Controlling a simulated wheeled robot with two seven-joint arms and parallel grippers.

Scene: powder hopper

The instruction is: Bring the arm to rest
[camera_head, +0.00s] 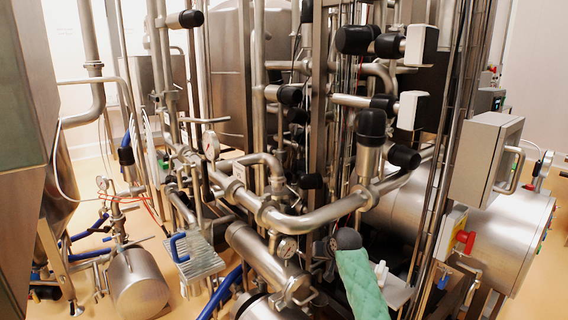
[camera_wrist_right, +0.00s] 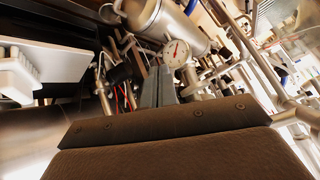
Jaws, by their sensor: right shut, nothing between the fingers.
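My right gripper (camera_wrist_right: 160,72) shows in the right wrist view, beyond the wide brown body at the bottom. Its two grey fingers lie close together, shut and empty. A round gauge with a white face and red needle (camera_wrist_right: 177,53) shows just right of the fingertips; I cannot tell how far off it is. My left gripper is in neither view.
Dense steel pipes (camera_head: 325,213) and valves fill the middle of the head view. A grey control box (camera_head: 484,160) and a large horizontal cylinder (camera_head: 500,240) stand at the right. A hopper wall (camera_head: 25,100) rises at the left. Some bare floor shows at the lower left.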

